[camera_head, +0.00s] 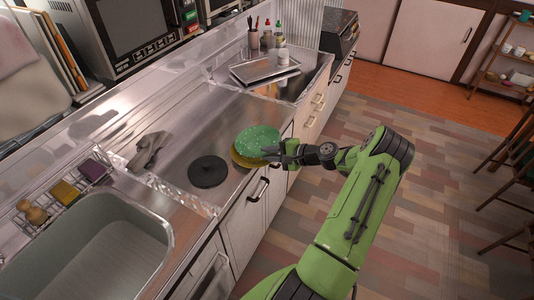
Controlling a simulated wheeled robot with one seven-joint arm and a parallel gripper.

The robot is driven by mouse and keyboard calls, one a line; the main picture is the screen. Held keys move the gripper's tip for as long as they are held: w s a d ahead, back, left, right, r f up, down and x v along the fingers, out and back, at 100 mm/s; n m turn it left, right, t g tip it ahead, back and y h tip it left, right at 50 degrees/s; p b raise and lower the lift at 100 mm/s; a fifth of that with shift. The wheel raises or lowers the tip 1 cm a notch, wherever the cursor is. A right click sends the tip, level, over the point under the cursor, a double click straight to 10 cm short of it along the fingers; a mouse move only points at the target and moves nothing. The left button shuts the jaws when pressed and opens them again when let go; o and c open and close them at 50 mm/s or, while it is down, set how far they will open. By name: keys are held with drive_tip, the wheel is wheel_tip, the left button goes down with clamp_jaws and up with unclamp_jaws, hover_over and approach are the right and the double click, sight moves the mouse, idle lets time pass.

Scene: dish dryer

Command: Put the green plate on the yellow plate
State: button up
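The green plate (258,139) has pale speckles and is above the steel counter. It overlaps most of the yellow plate (238,160), whose left and lower edge shows beneath it. I cannot tell whether the two plates touch or a gap is between them. My gripper (273,152) comes in from the right at the green plate's right lower edge. Its fingertips overlap that edge, but they are too small and dark to show whether they grip it.
A dark round lid (208,172) lies left of the plates. A grey cloth-like item (148,148) lies farther left. A sink (95,255) is at lower left. A metal tray (264,68) and bottles (278,38) stand behind. The counter's front edge is close to the plates.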

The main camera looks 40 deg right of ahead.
drive_tip(key=p+v, duration=0.1)
drive_tip(key=v, duration=0.9)
drive_tip(key=w+a+r+n+g+h, duration=0.1)
drive_tip(key=a+r+n+g, duration=0.4)
drive_tip(key=a, duration=0.6)
drive_tip(key=w+a+r+n+g+h, duration=0.1)
drive_tip(key=a+r+n+g, duration=0.3)
drive_tip(key=a+r+n, duration=0.6)
drive_tip(key=s+a+r+n+t+h, duration=0.1)
drive_tip(key=s+a+r, duration=0.1)
drive_tip(key=s+a, duration=0.4)
drive_tip(key=s+a+r+n+t+h, duration=0.1)
drive_tip(key=s+a+r+n, duration=0.1)
drive_tip(key=s+a, duration=0.4)
drive_tip(key=s+r, duration=0.1)
drive_tip(key=s, duration=0.3)
drive_tip(key=shift+s+h, duration=0.3)
drive_tip(key=shift+h, duration=0.1)
drive_tip(key=shift+a, duration=0.1)
